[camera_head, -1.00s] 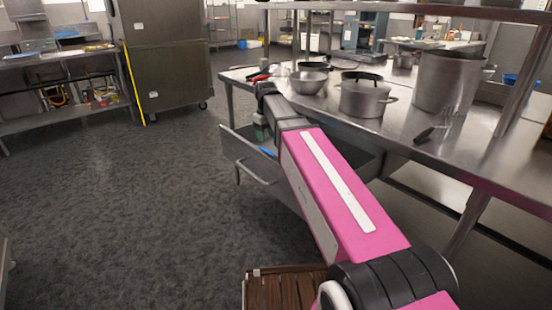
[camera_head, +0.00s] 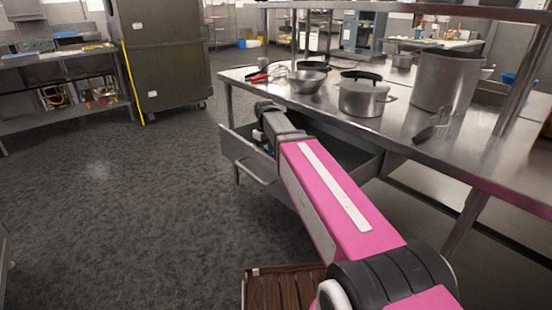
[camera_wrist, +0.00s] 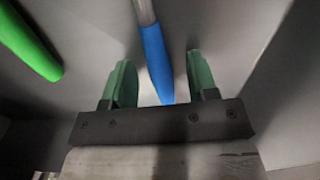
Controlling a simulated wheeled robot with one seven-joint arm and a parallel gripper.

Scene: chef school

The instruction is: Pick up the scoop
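My gripper (camera_wrist: 158,66) is open in the wrist view, with one green finger on each side of a blue handle (camera_wrist: 156,55). The handle has a grey metal shaft running up out of the frame, so its working end is hidden and I cannot tell if it is the scoop. A second, green handle (camera_wrist: 28,42) lies to the left, outside the fingers. Both lie in the open drawer (camera_head: 258,172) under the steel table. In the head view my wrist reaches down into the drawer, and its contents are mostly hidden.
Drawer walls stand close around my gripper. The floor (camera_head: 120,215) at left is clear.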

